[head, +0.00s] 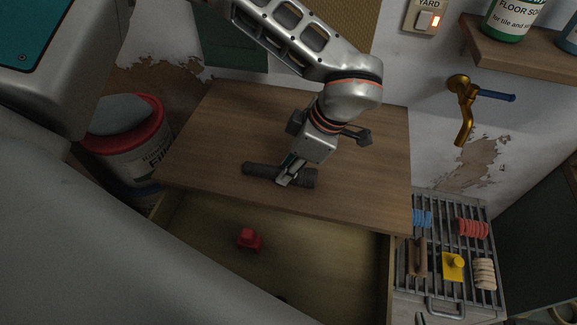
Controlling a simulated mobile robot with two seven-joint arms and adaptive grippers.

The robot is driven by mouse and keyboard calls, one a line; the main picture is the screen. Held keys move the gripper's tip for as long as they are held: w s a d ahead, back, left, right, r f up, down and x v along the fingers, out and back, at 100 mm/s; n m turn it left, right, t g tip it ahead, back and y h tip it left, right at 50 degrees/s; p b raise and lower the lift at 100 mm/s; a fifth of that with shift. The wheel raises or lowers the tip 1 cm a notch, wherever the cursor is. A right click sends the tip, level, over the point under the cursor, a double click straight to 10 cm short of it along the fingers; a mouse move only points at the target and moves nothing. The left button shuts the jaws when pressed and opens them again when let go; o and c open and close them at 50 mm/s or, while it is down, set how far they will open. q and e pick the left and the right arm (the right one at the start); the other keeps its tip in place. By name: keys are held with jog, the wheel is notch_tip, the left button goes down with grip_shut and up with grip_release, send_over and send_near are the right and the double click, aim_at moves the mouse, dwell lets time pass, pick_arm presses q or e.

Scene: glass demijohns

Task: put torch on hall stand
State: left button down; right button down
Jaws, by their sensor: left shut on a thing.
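The torch (258,170) is a dark, ribbed cylinder lying level, with its wider end to the right. My left gripper (287,176) reaches down from the top of the head view and is shut on the torch near its middle. The gripper hides a short stretch of it. The hall stand (370,185) has a bare brown wooden top beneath the torch. The torch is at or just above this top, near its front edge; I cannot tell whether it touches. My right gripper is not in view.
An open drawer (320,245) below the top holds a red object (248,239). A metal rack (435,285) with several small coloured items stands at right. A brass tap (463,105) juts from the wall. A red-rimmed bucket (135,155) stands left. The top is otherwise clear.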

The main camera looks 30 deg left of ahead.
pick_arm(q)
jog(key=shift+r, duration=0.1)
jog(key=c, duration=1.8)
grip_release()
jog(key=p+v, duration=0.1)
jog(key=v, duration=1.1)
jog(key=shift+d, duration=0.1)
